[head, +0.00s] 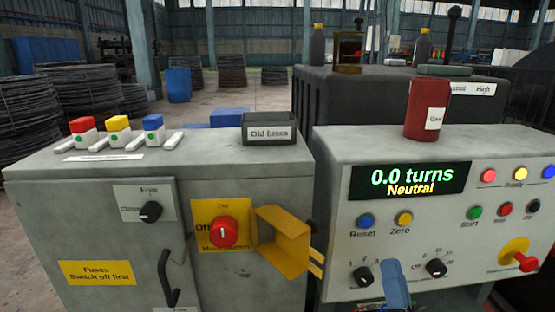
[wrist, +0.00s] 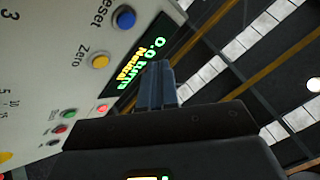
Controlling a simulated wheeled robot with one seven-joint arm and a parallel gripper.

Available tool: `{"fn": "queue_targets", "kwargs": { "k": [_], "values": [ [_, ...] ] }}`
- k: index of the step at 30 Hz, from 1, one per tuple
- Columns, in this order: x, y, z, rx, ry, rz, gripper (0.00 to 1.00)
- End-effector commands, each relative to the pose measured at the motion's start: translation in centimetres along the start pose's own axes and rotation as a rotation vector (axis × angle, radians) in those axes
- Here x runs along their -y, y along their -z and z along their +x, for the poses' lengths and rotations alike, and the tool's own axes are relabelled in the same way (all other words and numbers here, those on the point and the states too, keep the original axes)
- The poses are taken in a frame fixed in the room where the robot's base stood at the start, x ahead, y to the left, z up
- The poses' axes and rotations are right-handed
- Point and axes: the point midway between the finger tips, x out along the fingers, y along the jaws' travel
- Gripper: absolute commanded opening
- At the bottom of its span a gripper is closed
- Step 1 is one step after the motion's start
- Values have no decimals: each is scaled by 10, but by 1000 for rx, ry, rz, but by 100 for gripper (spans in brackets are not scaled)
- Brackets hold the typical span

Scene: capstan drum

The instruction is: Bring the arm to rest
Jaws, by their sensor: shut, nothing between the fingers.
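My gripper (head: 394,278) shows at the bottom of the head view as blue fingertips, in front of the lower part of the grey control console (head: 335,200). In the wrist view the blue-grey fingers (wrist: 157,80) are together with nothing between them. They overlap the edge of the console's display (wrist: 135,55), which appears tilted there. I cannot tell whether the fingertips touch the panel. In the head view the display (head: 410,183) reads "0.0 turns" and "Neutral". Most of my arm is out of view.
A grey fuse cabinet (head: 90,215) stands left, with a red switch (head: 223,232) and an open yellow cover (head: 283,240) jutting out beside the console. A red can (head: 427,108) stands on the console. A black tray (head: 268,129) and three coloured-top fuses sit on the cabinet.

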Motion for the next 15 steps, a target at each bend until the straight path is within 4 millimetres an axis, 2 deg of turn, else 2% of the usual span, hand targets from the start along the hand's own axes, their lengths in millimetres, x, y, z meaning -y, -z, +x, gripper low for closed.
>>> {"fn": "queue_targets", "kwargs": {
  "k": [1, 6, 15],
  "values": [
    [3, 2, -18, 29, -27, -19, 0],
    [18, 14, -81, 143, -126, -116, 0],
    [57, 52, -177, 381, -270, -289, 0]
  ]
}}
